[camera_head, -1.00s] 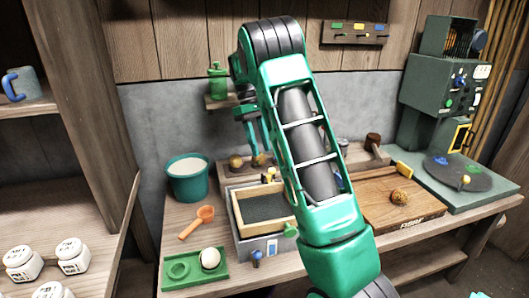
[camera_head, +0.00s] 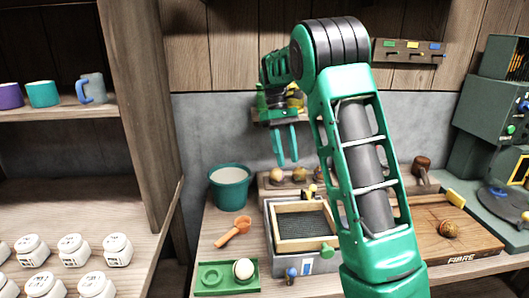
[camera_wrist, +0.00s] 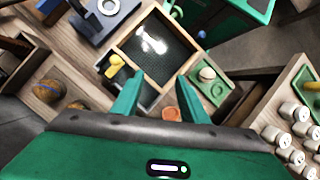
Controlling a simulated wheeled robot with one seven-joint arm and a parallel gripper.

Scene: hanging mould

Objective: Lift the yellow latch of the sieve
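The sieve (camera_head: 304,245) is a light wooden frame with dark mesh, lying on a grey box on the bench. Its yellow latch (camera_head: 313,190) is a small piece at the far edge of the sieve. In the wrist view the sieve mesh (camera_wrist: 150,42) is above centre, and the yellow latch (camera_wrist: 116,61) stands at its near left corner. My gripper (camera_head: 288,162) hangs with fingers down above the back of the bench, behind and above the sieve. In the wrist view the fingertips (camera_wrist: 159,77) are apart with nothing between them.
A teal bucket (camera_head: 230,190) and an orange scoop (camera_head: 234,231) are left of the sieve. A green tray (camera_head: 214,279) with a white ball is in front. Brown balls (camera_head: 299,174) stand at the back. A wooden board (camera_head: 465,240) lies right. My arm hides part of the bench.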

